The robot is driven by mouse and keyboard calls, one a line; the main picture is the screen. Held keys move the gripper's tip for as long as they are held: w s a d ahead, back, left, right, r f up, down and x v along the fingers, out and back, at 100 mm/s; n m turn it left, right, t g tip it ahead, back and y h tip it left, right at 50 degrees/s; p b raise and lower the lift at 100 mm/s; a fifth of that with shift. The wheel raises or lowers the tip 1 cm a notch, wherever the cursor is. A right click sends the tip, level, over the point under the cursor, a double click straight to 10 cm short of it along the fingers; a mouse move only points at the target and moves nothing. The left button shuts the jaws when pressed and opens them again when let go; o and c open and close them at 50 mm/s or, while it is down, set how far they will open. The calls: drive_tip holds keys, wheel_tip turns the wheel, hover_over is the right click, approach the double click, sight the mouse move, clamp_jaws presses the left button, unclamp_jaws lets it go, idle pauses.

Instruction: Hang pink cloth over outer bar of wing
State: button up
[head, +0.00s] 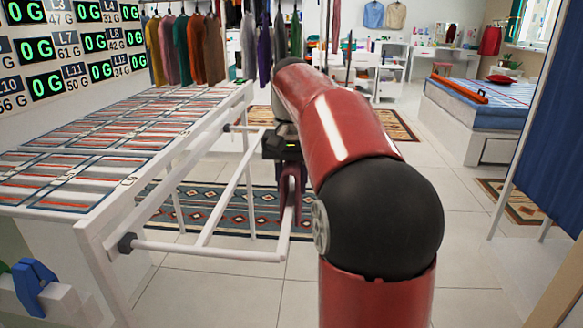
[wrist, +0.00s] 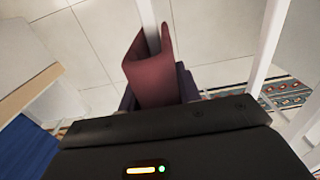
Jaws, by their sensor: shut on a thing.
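The pink cloth (wrist: 150,75) looks dusky maroon in the wrist view and is pinched between the dark fingers of my gripper (wrist: 158,97). The outer bar (wrist: 148,22) of the wing runs into the cloth's fold, with cloth on both sides of it. In the head view my gripper (head: 285,160) is at the outer bar (head: 291,215), and a narrow strip of the cloth (head: 288,183) hangs below it. The white wing (head: 205,248) sticks out from the slatted white unit. The fingertips are mostly hidden, and I cannot tell whether the cloth rests on the bar.
The slatted white unit (head: 78,208) stands at left, with a blue clip (head: 35,285) at its near corner. Garments (head: 180,50) hang behind. A patterned rug (head: 215,205) lies under the wing.

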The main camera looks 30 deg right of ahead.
sight(291, 195)
wheel_tip(291, 195, down, 4)
drive_tip(key=b, duration=0.3)
drive_tip(key=shift+r, duration=0.15)
wheel_tip(291, 195, up, 2)
drive_tip(key=shift+r+p, duration=0.1)
drive_tip(key=shift+p, duration=1.05)
drive_tip(key=o, duration=1.1)
wheel_tip(291, 195, up, 8)
drive_tip(key=shift+f+p, duration=0.15)
drive_tip(key=shift+p, duration=0.45)
